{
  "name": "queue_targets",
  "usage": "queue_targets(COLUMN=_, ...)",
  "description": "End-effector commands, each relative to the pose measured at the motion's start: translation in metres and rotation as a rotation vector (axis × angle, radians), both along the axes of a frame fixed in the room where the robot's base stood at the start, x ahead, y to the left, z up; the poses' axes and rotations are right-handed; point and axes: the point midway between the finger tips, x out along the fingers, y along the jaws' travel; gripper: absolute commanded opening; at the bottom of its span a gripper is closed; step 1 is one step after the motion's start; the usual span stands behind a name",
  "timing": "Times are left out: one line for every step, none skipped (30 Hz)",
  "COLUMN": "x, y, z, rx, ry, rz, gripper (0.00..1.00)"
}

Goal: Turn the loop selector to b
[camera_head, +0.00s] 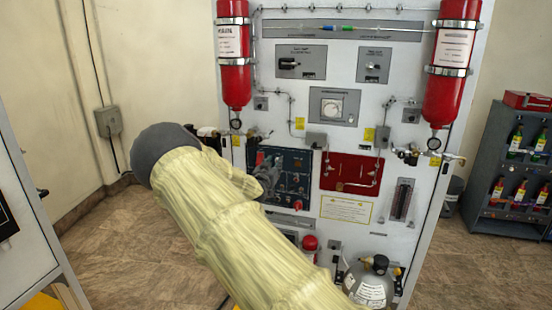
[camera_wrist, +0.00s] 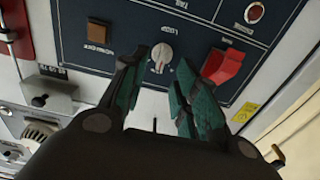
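The dark blue control panel (camera_wrist: 190,30) fills the upper middle of the wrist view. In the head view my gripper (camera_head: 268,172) is in front of the left part of the blue panel (camera_head: 295,162), and my arm hides the knob there.
A red rocker switch (camera_wrist: 223,66) is close beside my right finger. In the head view, a red panel (camera_head: 350,173) is right of the blue one, and red cylinders (camera_head: 235,55) and (camera_head: 452,65) flank the board.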

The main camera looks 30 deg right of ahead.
Motion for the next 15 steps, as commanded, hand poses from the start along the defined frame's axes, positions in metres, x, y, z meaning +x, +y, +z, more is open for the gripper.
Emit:
queue_targets(x=0.004, y=-0.006, z=0.003, rx=-0.001, ry=0.001, rz=0.000, gripper=0.30)
queue_targets(x=0.007, y=-0.008, z=0.002, rx=-0.001, ry=0.001, rz=0.000, gripper=0.30)
queue_targets(x=0.009, y=-0.012, z=0.001, rx=0.000, ry=0.001, rz=0.000, gripper=0.30)
queue_targets(x=0.012, y=-0.014, z=0.001, rx=0.000, ry=0.001, rz=0.000, gripper=0.30)
queue_targets(x=0.013, y=-0.016, z=0.001, rx=0.000, ry=0.001, rz=0.000, gripper=0.30)
queue_targets(x=0.015, y=-0.019, z=0.001, rx=0.000, ry=0.001, rz=0.000, gripper=0.30)
queue_targets(x=0.017, y=-0.020, z=0.001, rx=0.000, ry=0.001, rz=0.000, gripper=0.30)
queue_targets(x=0.018, y=-0.021, z=0.001, rx=0.000, ry=0.001, rz=0.000, gripper=0.30)
queue_targets(x=0.019, y=-0.023, z=0.001, rx=-0.001, ry=0.002, rz=0.001, gripper=0.30)
queue_targets(x=0.020, y=-0.023, z=0.000, rx=-0.001, ry=0.002, rz=0.001, gripper=0.30)
queue_targets(x=0.020, y=-0.024, z=0.000, rx=-0.001, ry=0.002, rz=0.001, gripper=0.30)
queue_targets(x=0.021, y=-0.025, z=0.000, rx=-0.001, ry=0.002, rz=0.001, gripper=0.30)
queue_targets(x=0.021, y=-0.025, z=0.000, rx=-0.001, ry=0.002, rz=0.001, gripper=0.30)
queue_targets(x=0.021, y=-0.025, z=0.000, rx=-0.001, ry=0.002, rz=0.001, gripper=0.30)
queue_targets(x=0.021, y=-0.025, z=0.000, rx=-0.001, ry=0.002, rz=0.001, gripper=0.30)
